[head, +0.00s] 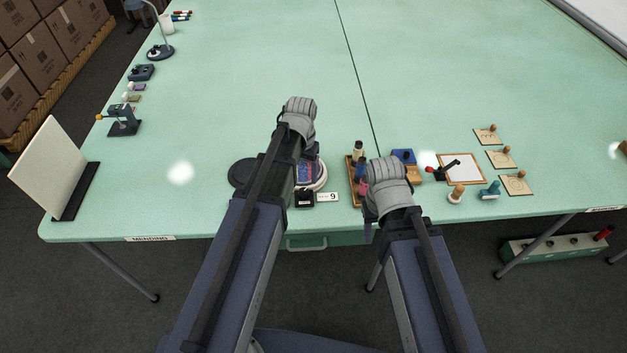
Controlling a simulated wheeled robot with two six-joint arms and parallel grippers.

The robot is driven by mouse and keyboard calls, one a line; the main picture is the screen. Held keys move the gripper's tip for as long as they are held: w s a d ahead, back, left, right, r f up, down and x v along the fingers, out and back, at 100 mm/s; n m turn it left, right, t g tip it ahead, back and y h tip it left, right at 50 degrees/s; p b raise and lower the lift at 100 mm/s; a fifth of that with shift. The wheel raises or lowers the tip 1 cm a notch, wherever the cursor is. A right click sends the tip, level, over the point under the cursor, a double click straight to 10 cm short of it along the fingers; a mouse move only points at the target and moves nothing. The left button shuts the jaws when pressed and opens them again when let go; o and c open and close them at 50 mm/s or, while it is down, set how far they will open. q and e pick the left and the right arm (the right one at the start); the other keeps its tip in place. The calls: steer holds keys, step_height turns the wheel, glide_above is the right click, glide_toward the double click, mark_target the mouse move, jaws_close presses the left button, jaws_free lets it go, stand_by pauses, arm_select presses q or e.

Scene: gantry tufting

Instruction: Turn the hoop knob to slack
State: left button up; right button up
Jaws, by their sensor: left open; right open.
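A round embroidery hoop (322,176) with a pale rim and blue and pink work lies near the table's front edge. My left arm covers much of it, and its knob cannot be made out. My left gripper (299,112) shows as a grey end above and beyond the hoop in the picture. My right gripper (388,178) is over the table to the right of the hoop, beside a wooden rack. Both grippers are open; nothing is seen held, and their fingertips are hard to make out.
A black disc (243,173) lies left of the hoop; a small black box (305,199) and a card marked 9 (327,197) are in front. The wooden rack (352,182) holds small bottles. A framed white sheet (462,168) and wooden stamps are at right. The table's middle is clear.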

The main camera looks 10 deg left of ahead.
mark_target(304, 191)
arm_select(q)
steer(key=shift+s+f, duration=0.1)
steer(key=shift+f, duration=0.05)
step_height(304, 191, down, 8)
steer(key=b, duration=0.8)
steer(key=shift+r, duration=0.2)
jaws_close()
